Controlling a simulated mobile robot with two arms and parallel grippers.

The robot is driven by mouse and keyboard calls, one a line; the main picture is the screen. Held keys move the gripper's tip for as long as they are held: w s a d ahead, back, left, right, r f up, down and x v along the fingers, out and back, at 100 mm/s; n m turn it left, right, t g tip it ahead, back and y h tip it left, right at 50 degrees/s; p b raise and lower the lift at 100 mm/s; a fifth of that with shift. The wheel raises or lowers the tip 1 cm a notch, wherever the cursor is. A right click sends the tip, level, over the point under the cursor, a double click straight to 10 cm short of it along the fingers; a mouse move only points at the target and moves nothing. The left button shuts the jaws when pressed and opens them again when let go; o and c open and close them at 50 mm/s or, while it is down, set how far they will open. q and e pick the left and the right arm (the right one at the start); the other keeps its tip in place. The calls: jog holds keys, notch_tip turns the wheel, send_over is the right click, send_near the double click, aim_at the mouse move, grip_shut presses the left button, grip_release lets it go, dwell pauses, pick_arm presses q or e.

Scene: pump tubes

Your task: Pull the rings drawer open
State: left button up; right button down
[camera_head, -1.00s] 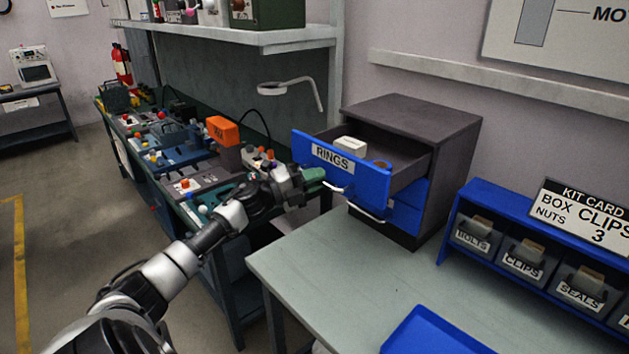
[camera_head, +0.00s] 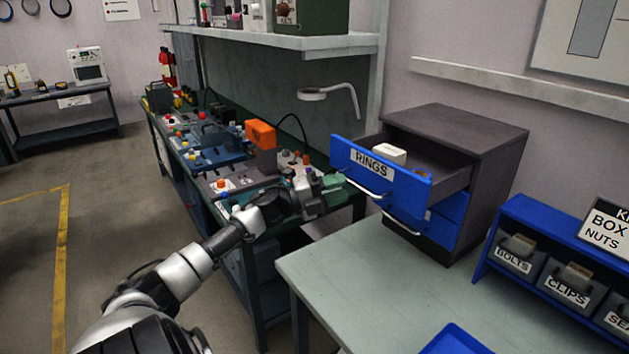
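The rings drawer (camera_head: 407,187) has a blue front with a white RINGS label and a silver bar handle (camera_head: 362,189). It stands well out of the dark grey cabinet (camera_head: 488,139). A white box (camera_head: 389,154) and an orange-brown item, partly hidden by the front, are inside. My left gripper (camera_head: 338,190) is at the left end of the drawer's handle, close to the front. Its green-tipped fingers are small here, and whether they are open, shut or touching the handle is unclear. My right gripper is not in view.
Below is another blue drawer (camera_head: 440,229). The pale table (camera_head: 380,285) is mostly clear, with a blue tray (camera_head: 456,341) at the front and a blue bin rack (camera_head: 530,215) at right. A cluttered workbench (camera_head: 215,190) stands behind my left arm.

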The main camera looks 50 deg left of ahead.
pick_arm(q)
jog(key=b+v, duration=0.1)
jog(key=v, duration=0.6)
jog(key=shift+b, duration=0.35)
